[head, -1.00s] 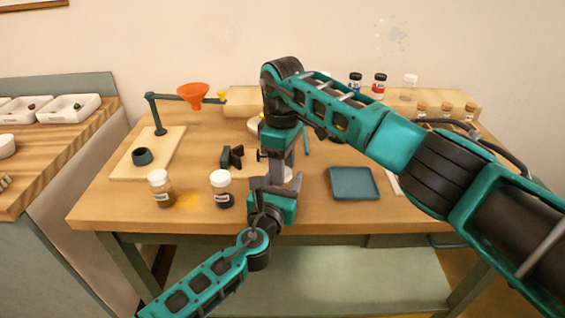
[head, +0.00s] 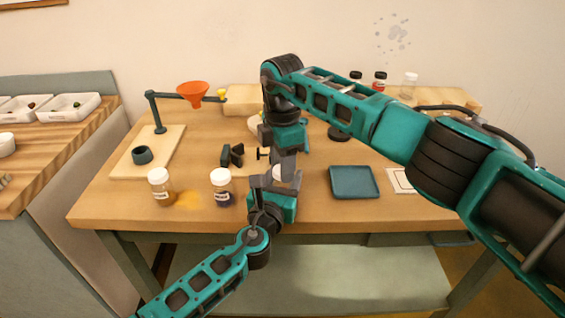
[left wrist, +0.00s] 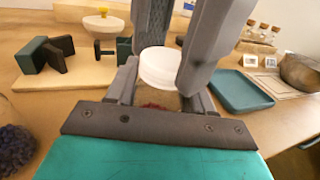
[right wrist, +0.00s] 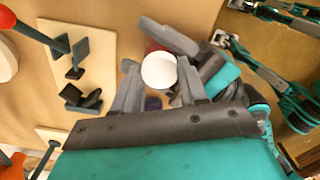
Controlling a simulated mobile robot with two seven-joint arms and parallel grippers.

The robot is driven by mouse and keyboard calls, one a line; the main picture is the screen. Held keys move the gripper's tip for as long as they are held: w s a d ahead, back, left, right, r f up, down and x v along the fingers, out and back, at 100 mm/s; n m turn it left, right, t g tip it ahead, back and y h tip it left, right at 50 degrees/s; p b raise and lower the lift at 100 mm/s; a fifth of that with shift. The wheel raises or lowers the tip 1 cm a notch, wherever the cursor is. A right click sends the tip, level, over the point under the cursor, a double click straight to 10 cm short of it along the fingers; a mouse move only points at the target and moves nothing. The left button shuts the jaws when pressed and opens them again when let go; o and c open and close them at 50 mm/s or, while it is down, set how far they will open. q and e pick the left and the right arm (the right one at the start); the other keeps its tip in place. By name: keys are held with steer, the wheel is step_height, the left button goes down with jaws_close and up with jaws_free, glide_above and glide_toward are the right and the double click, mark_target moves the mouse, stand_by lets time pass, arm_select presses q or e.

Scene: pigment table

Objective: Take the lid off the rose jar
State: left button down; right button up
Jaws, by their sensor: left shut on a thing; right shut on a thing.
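The rose jar (left wrist: 150,106) has reddish contents and is mostly hidden between the left fingers. Its white lid (left wrist: 158,68) shows pale in the left wrist view, as a round disc in the right wrist view (right wrist: 160,70) and partly in the head view. My left gripper (head: 279,187) is shut on the jar from the front, near the table's front edge. My right gripper (head: 284,166) points down from above and is shut on the lid, its fingers on either side. The lid is close above the jar body; I cannot tell whether they still touch.
An ochre jar (head: 161,187) and a dark blue jar (head: 222,188) stand to the left, beside spilled yellow powder (head: 188,199). A teal tray (head: 354,183) lies to the right. A funnel stand (head: 157,115) is at the back left. Some table between is clear.

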steer(key=n, duration=0.9)
steer(key=shift+n, duration=0.3)
steer(key=n, duration=0.3)
steer(key=shift+n, duration=0.4)
steer(key=n, duration=0.5)
steer(key=shift+n, duration=0.3)
steer(key=n, duration=0.3)
steer(key=shift+r+n, duration=0.1)
steer(key=shift+n, duration=0.3)
steer(key=n, duration=0.3)
steer(key=shift+n, duration=0.3)
steer(key=n, duration=0.3)
steer(key=shift+n, duration=0.4)
steer(key=n, duration=0.5)
steer(key=shift+n, duration=0.3)
steer(key=n, duration=0.3)
steer(key=shift+n, duration=0.4)
steer(key=n, duration=0.5)
steer(key=shift+r, duration=0.2)
